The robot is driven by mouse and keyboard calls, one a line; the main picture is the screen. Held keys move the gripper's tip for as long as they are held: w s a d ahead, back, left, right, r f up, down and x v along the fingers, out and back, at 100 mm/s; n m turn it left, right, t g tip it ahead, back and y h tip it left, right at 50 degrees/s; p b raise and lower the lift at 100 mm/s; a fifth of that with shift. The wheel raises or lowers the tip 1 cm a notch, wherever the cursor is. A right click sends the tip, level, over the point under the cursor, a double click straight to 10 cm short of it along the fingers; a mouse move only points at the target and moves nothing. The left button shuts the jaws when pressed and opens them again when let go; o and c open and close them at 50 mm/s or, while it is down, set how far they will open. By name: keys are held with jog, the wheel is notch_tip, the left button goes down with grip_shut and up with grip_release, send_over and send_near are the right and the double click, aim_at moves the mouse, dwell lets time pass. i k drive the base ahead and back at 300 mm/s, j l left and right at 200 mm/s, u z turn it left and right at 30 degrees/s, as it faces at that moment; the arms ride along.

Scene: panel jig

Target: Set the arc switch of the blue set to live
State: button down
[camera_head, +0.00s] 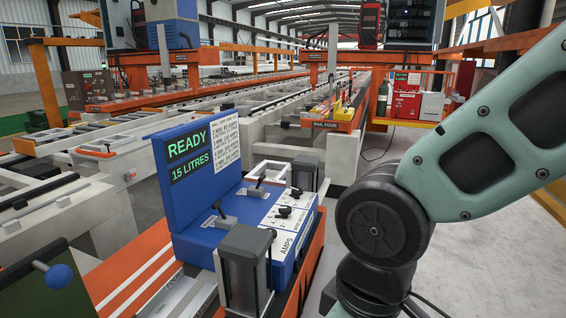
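A blue console (204,238), which looks like the blue set, stands in the middle of the view. Its upright display (193,155) reads READY and 15 LITRES in green. Its sloped top carries a lever (222,217) on a grey base at the left and another lever (257,186) at the back. A white panel (280,224) lettered AMPS holds several black-knobbed controls. I cannot read which control is the arc switch or tell its setting. My arm's links fill the right side, to the right of the console. My gripper is out of view.
Grey posts (244,268) stand against the console's front and right. A lever with a blue ball (59,276) is at lower left. Long rails (180,120) run back behind the console. Red equipment (405,100) stands at the back right. Bare floor (350,195) shows right of the console.

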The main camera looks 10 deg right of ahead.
aim_at(263, 177)
jog(key=i+l, duration=0.6)
jog(key=i, duration=0.2)
